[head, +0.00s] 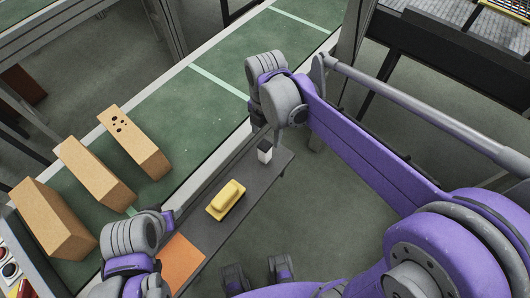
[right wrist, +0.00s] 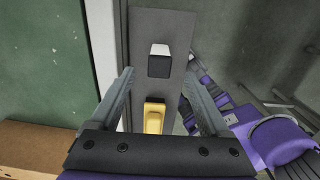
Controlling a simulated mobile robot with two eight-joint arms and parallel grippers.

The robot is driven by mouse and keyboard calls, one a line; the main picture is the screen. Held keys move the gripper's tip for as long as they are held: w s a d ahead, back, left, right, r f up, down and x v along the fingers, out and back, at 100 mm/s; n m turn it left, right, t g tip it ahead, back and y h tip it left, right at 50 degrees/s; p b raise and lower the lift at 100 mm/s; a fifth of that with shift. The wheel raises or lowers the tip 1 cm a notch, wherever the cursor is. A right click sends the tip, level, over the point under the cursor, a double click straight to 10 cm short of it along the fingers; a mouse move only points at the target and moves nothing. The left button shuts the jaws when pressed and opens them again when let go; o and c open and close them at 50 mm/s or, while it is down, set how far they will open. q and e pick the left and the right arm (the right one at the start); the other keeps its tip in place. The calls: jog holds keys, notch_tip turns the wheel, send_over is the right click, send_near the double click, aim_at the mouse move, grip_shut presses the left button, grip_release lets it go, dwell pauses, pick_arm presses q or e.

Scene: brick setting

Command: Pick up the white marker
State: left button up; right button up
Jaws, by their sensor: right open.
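A small upright block, white with a black part, which I take to be the white marker (head: 265,154), stands on the narrow dark shelf (head: 238,178) in the head view. In the right wrist view the white marker (right wrist: 159,62) is beyond my fingertips, roughly between their lines. My right gripper (head: 272,136) is above and close to it; the right wrist view shows its two fingers (right wrist: 160,82) spread apart with nothing between them. Part of the right gripper is hidden by its wrist. My left gripper (head: 168,216) is at lower left, and its jaws are not clear.
A yellow block (head: 226,198) lies on the shelf near the marker; it also shows in the right wrist view (right wrist: 154,118). An orange sheet (head: 182,262) lies at the shelf's near end. Several brown bricks (head: 92,172) stand on the green conveyor (head: 200,110).

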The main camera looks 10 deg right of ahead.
aim_at(265, 147)
notch_tip(265, 147, down, 10)
jog(key=shift+s+a+r+b, duration=0.1)
jog(key=shift+a+b, duration=0.05)
jog(key=shift+b, duration=0.15)
grip_shut()
dwell(0.5)
